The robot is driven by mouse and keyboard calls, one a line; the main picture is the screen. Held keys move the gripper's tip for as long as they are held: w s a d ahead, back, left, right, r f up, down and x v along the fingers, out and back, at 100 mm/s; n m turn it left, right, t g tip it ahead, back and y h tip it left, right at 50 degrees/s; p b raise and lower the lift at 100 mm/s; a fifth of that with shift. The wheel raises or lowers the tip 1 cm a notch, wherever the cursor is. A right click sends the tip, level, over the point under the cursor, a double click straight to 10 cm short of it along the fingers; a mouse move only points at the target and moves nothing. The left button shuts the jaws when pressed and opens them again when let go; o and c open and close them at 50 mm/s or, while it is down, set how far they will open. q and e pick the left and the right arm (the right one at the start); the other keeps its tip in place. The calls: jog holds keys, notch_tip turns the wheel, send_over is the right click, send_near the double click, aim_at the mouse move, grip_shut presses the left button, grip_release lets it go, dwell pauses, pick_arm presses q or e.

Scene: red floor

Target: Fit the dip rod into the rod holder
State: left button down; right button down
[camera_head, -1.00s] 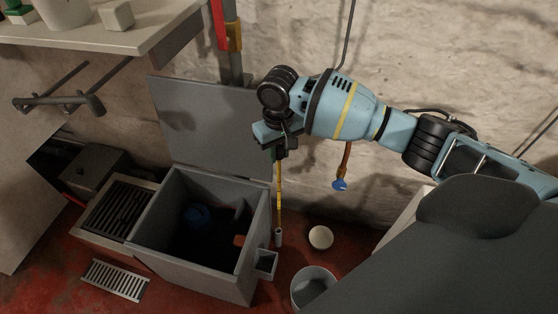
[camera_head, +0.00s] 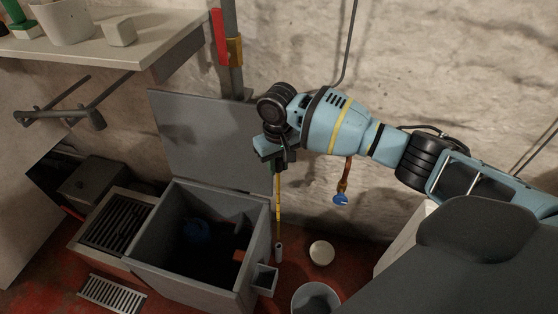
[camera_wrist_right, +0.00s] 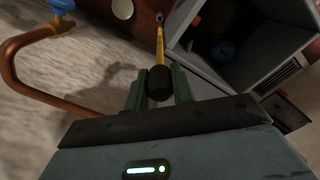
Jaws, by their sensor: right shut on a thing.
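The dip rod (camera_head: 278,212) is a thin yellow rod with a dark grip and a small grey cylindrical lower end. My right gripper (camera_head: 277,165) is shut on its dark grip, and the rod hangs nearly upright beside the grey bin's right wall. In the right wrist view, the dark grip (camera_wrist_right: 160,84) sits between the green fingers and the yellow shaft runs away from the camera. A small open grey box (camera_head: 264,279) on the bin's right side looks like the rod holder. The rod's lower end appears just above and right of it, apart from it. My left gripper is out of view.
The open grey bin (camera_head: 149,264) has its lid (camera_head: 205,140) raised behind. A blue-handled copper pipe (camera_head: 346,178) is on the wall right of the rod. A pale round object (camera_head: 321,253) and a bucket (camera_head: 314,297) are at right. A shelf (camera_head: 110,50) is upper left.

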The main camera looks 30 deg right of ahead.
aim_at(278, 178)
notch_tip(278, 178, down, 2)
jog(key=shift+f, duration=0.1)
jog(key=shift+f+b, duration=0.35)
jog(key=shift+f, duration=1.35)
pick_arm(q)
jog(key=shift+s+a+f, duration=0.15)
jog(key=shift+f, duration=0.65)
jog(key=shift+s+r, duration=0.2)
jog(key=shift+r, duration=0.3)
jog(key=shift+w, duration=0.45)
